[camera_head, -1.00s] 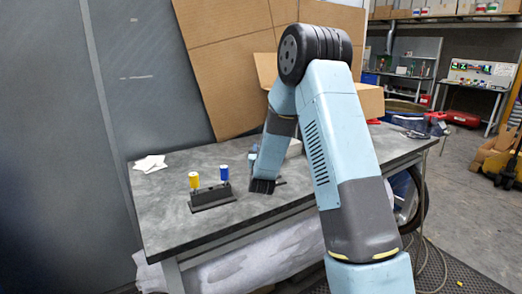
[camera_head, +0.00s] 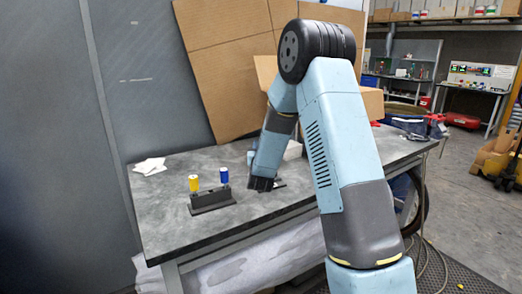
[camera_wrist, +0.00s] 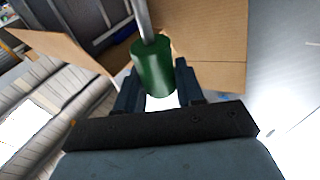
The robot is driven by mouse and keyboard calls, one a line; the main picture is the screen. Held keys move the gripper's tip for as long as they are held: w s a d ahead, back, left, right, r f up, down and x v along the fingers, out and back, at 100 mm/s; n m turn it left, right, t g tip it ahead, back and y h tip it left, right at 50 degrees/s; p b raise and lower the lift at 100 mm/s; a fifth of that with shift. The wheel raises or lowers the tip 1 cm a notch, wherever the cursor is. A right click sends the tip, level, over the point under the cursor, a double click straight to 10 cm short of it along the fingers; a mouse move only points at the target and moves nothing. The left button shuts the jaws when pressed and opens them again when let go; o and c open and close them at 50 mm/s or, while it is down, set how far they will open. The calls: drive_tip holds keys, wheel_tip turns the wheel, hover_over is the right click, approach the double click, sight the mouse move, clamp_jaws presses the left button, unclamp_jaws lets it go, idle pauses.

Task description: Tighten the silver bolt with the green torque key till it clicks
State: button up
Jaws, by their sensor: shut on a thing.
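In the wrist view my gripper (camera_wrist: 156,88) is shut on the green torque key (camera_wrist: 152,68). Its thick green handle sits between my two dark fingers, and its grey metal shaft (camera_wrist: 143,18) runs out to the top edge of the picture. The shaft's tip is out of view. In the head view my gripper (camera_head: 262,184) points down close above the grey worktable (camera_head: 300,196), right of the black rack. The green key cannot be made out there. I cannot make out the silver bolt in either view.
A black rack (camera_head: 211,200) on the table holds a yellow-handled key (camera_head: 194,183) and a blue-handled key (camera_head: 224,175). White paper (camera_head: 150,166) lies at the back left. Cardboard (camera_head: 228,70) leans behind. The table's front left is clear.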

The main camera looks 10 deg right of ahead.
drive_tip(key=shift+r, duration=1.5)
